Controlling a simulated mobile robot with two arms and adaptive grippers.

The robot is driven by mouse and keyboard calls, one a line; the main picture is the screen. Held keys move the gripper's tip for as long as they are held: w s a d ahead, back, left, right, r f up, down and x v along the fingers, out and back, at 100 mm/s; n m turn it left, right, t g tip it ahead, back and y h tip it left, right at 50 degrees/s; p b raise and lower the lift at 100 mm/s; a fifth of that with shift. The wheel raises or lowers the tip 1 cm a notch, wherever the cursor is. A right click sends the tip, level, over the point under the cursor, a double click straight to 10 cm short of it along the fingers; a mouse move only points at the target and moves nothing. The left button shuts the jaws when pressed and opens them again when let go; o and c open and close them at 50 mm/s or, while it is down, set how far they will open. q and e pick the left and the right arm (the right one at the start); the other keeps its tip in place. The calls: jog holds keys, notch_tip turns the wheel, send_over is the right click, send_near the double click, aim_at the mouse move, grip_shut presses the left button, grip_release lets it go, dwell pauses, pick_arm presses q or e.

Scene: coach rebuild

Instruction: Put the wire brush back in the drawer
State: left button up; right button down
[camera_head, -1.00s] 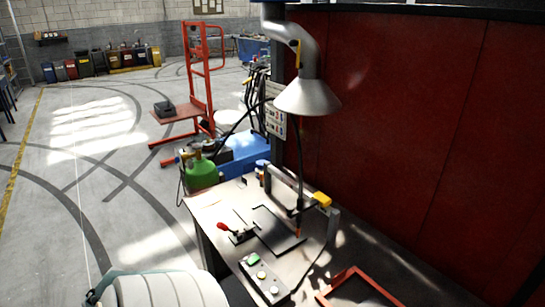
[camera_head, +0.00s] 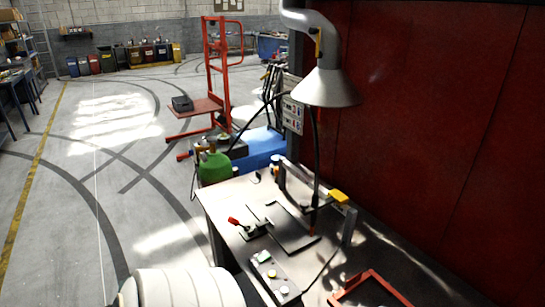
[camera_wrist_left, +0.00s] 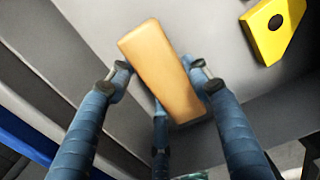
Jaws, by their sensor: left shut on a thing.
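In the left wrist view, my left gripper (camera_wrist_left: 160,88) has its blue fingers closed around a tan, wood-coloured block (camera_wrist_left: 160,60), which looks like the back or handle of the wire brush. No bristles show, and its underside is hidden. The block is tilted in the picture, its upper end leaning left, in front of a plain grey surface. Whether it touches that surface I cannot tell. Dark grey stepped edges (camera_wrist_left: 50,75) run along the left; I cannot tell whether they belong to the drawer. Neither gripper shows in the head view.
A yellow piece with a black hole (camera_wrist_left: 275,28) lies close by, upper right in the wrist view. In the head view, the workbench (camera_head: 225,198) carries a red-handled clamp (camera_head: 247,228), a button box (camera_head: 274,278) and a red frame (camera_head: 370,288). An extraction hood (camera_head: 327,88) hangs above it.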

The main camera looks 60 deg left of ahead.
pick_arm(q)
jog(key=o, duration=1.1)
jog(key=shift+d, duration=0.1)
notch_tip(320, 180, up, 12)
dwell(0.4)
